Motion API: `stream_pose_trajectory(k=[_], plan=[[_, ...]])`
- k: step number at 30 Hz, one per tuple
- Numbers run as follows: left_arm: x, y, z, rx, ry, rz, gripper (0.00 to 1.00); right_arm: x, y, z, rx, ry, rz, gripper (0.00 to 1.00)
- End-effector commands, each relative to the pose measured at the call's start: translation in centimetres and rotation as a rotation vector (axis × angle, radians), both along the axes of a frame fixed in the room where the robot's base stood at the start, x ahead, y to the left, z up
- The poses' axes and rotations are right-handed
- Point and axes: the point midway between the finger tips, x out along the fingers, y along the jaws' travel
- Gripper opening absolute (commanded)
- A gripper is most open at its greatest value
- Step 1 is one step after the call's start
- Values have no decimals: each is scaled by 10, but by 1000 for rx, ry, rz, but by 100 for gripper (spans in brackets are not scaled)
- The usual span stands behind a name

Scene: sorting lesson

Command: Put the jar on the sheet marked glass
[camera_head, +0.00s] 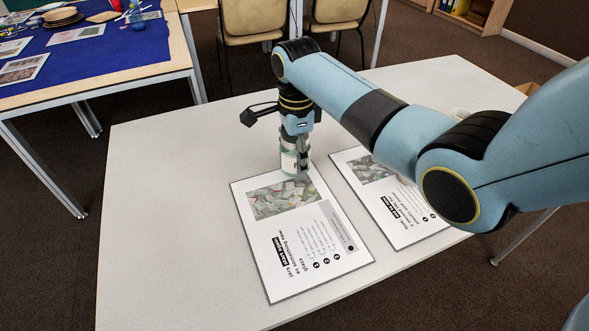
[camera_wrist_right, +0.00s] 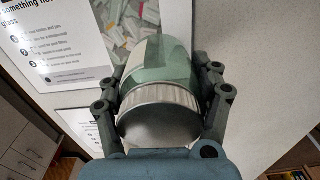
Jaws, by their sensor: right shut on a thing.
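The jar (camera_head: 289,161) is greenish glass with a pale label and stands upright in my right gripper (camera_head: 298,152), at the far edge of the glass sheet. The wrist view shows its silver lid (camera_wrist_right: 160,112) and green side, with a finger closed on each side. I cannot tell whether its base touches the table or sheet. The sheet marked glass (camera_head: 312,247) lies flat on the white table, with a photo of glass pieces and printed text; it also shows in the right wrist view (camera_wrist_right: 62,62). My left gripper is out of view.
A second printed sheet (camera_head: 398,212) lies to the right, partly hidden by my right arm. A white cup (camera_head: 459,112) shows partly behind the arm. The white table (camera_head: 170,220) is clear on the left. A blue-covered table (camera_head: 100,55) stands far left, chairs (camera_head: 252,20) behind.

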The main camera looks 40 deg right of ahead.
Motion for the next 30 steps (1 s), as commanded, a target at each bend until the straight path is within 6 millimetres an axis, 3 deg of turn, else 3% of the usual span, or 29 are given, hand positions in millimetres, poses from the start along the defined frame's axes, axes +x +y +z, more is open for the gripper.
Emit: stream_pose_trajectory(k=[9,21,22,27,30], plan=[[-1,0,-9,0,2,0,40,2,2,-38,-1,0,0,27],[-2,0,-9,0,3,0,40,2,2,-43,0,-1,0,27],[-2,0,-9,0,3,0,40,2,2,-43,-1,-1,0,67],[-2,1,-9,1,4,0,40,2,2,-43,0,0,0,89],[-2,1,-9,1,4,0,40,2,2,-43,0,0,0,91]])
